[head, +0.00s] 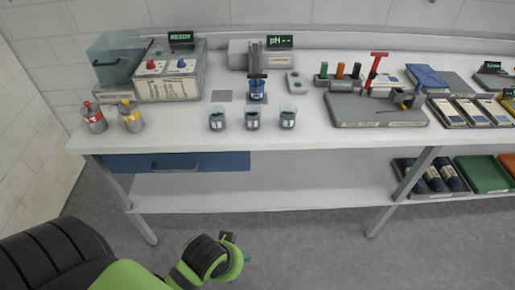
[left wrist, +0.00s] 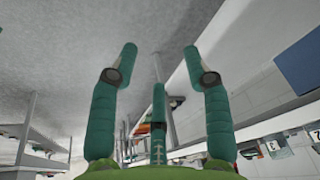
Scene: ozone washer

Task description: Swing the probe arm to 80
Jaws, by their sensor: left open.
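The pH meter (head: 239,55) stands at the back of the white table with its display reading "pH --" (head: 280,42). The grey probe arm (head: 255,62) is at its front, over a small beaker with blue contents (head: 257,94). I cannot read any angle mark on it. My left gripper is open and empty in the left wrist view (left wrist: 160,62), with its teal fingers spread. In the head view my green left wrist is low at the bottom, in front of the table and well away from the probe arm; its fingers are mostly hidden there. My right gripper is not in view.
Three small cups (head: 252,119) stand near the front edge below the meter. A machine marked READY (head: 170,80) and two bottles (head: 130,115) are at left. A grey tray (head: 375,120) with a red T-shaped tool (head: 376,68) behind is at right. A blue drawer (head: 200,163) hangs underneath.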

